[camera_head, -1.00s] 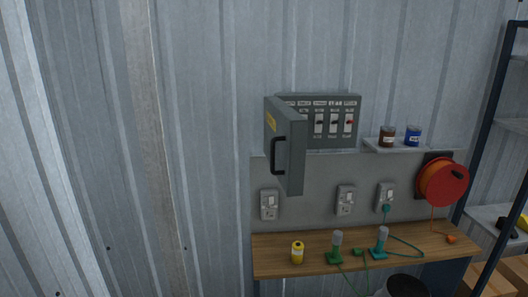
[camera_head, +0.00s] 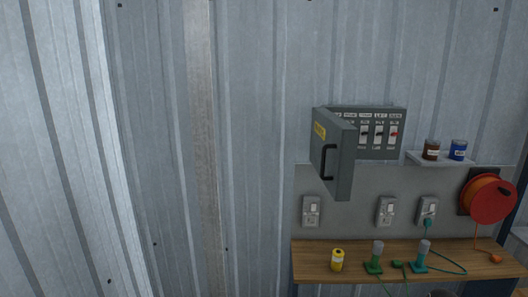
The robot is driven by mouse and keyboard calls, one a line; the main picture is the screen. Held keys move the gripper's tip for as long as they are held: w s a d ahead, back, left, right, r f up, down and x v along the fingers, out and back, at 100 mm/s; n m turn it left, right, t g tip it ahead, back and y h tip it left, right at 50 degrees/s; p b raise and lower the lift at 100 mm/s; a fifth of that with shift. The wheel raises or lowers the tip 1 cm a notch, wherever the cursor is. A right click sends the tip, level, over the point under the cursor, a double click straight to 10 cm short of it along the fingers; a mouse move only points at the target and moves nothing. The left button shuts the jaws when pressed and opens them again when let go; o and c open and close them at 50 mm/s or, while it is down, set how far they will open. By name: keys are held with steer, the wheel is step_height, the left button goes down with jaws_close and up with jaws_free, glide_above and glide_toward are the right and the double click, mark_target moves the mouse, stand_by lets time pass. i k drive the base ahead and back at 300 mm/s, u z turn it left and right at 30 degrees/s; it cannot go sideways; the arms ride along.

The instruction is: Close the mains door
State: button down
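The door hides the left part of the switch row. My gripper is not in view.
A wooden bench (camera_head: 315,257) below holds a yellow can (camera_head: 337,260) and two green-based tools. Several sockets (camera_head: 311,211) are on the grey panel. A shelf (camera_head: 432,157) with two jars and an orange reel (camera_head: 490,199) are at right. Corrugated wall fills the left.

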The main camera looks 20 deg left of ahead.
mark_target(334, 140)
steer(key=u, duration=0.7)
steer(key=i, duration=0.95)
steer(key=u, duration=1.8)
steer(key=k, duration=1.05)
steer(key=u, duration=0.5)
steer(key=i, duration=0.95)
